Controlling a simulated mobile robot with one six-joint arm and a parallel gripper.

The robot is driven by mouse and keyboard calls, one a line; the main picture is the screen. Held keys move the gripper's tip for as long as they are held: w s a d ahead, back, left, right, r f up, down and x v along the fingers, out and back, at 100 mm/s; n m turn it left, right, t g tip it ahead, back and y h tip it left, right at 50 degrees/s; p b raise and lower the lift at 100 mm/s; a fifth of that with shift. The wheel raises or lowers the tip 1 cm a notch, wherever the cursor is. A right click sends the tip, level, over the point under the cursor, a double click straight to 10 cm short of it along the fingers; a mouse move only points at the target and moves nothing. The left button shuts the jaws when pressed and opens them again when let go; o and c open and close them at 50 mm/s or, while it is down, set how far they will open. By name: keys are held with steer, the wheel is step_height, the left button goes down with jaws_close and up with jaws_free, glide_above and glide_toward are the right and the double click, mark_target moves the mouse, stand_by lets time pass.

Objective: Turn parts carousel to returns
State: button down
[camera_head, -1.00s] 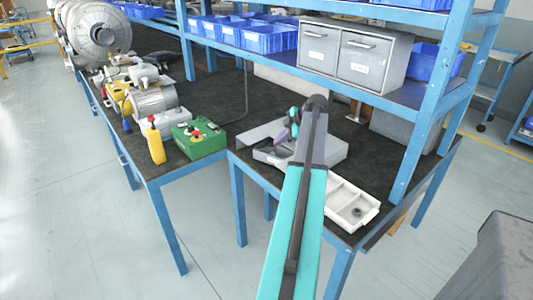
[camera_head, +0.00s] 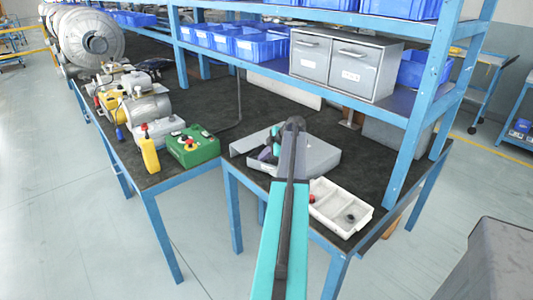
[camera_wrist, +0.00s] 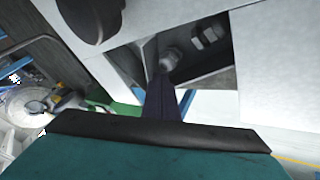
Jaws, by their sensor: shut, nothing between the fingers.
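A grey-white housing (camera_head: 322,155) sits on the bench in the head view, partly behind my arm. I take it to be the carousel's cover. In the wrist view its pale top (camera_wrist: 275,60) has a cut-out (camera_wrist: 205,70) with a dark compartment and small metal parts inside. My gripper (camera_wrist: 165,85) is shut and empty, its dark fingers at the near edge of the cut-out. I cannot tell if they touch anything. In the head view the fingers (camera_head: 267,150) are over the left part of the housing. No returns label is readable.
A white compartment tray (camera_head: 340,207) is right of my arm near the bench edge. A green control box (camera_head: 193,147), yellow bottle (camera_head: 149,152) and blower motors (camera_head: 147,108) stand on the left. A shelf with grey drawers (camera_head: 345,65) and blue bins (camera_head: 255,47) overhangs the back.

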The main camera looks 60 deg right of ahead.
steer(key=shift+x, duration=1)
